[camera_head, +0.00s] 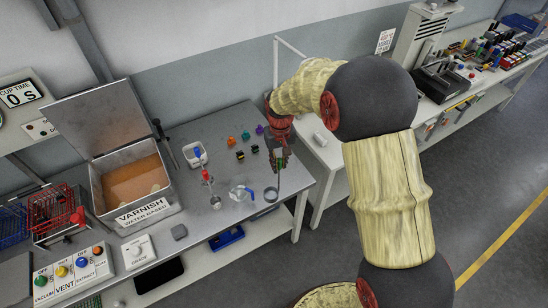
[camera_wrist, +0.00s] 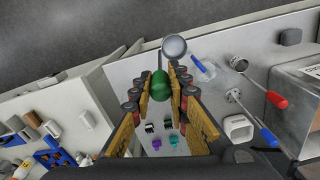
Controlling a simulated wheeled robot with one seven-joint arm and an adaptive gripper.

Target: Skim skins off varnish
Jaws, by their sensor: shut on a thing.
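The varnish tank (camera_head: 172,198) stands open at the left, its lid raised. It holds amber varnish (camera_head: 125,184) with a pale patch (camera_head: 155,188) that looks like skin near the front right. My gripper (camera_wrist: 161,92) is shut on the green handle (camera_wrist: 161,84) of a tool with a thin shaft and a round grey head (camera_wrist: 174,47). In the head view my gripper (camera_head: 280,158) is over the bench's right part, well right of the tank. The green handle (camera_head: 279,153) shows between the fingers; whether the head touches the bench cannot be told.
A red-handled tool (camera_wrist: 278,102) and a blue-handled tool (camera_wrist: 270,138) are between my gripper and the tank. A white container (camera_head: 195,154) and several small coloured connectors (camera_head: 246,135) are on the bench (camera_head: 200,225). Wire baskets (camera_head: 52,208) stand left of the tank.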

